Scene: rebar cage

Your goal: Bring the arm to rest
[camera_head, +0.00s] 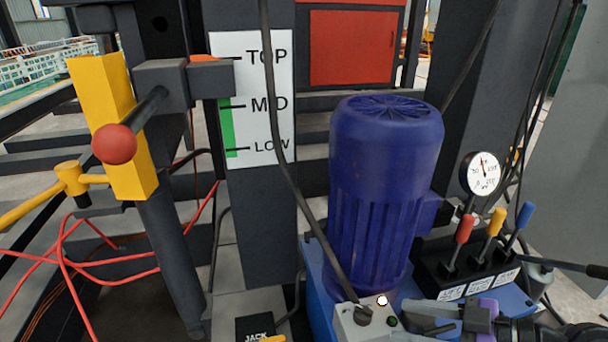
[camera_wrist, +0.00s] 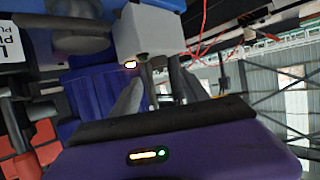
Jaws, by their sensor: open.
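My gripper (camera_head: 436,318) is at the lower right of the head view, beside a small grey control box (camera_head: 347,325). In the wrist view, my gripper (camera_wrist: 158,78) shows two grey fingers spread apart with nothing held between them. The control box (camera_wrist: 146,32) is just beyond the fingers there; whether they touch it I cannot tell. The box carries a dark knob (camera_head: 363,316), a lit white button (camera_head: 382,300) and a small green button (camera_head: 392,321).
A blue motor (camera_head: 385,190) stands behind the box. Right of it are a round gauge (camera_head: 481,174) and red, yellow and blue levers (camera_head: 492,222). A yellow bracket (camera_head: 112,125) with a red ball (camera_head: 114,144) stands left, near the TOP/MID/LOW scale (camera_head: 262,110). Hoses hang nearby.

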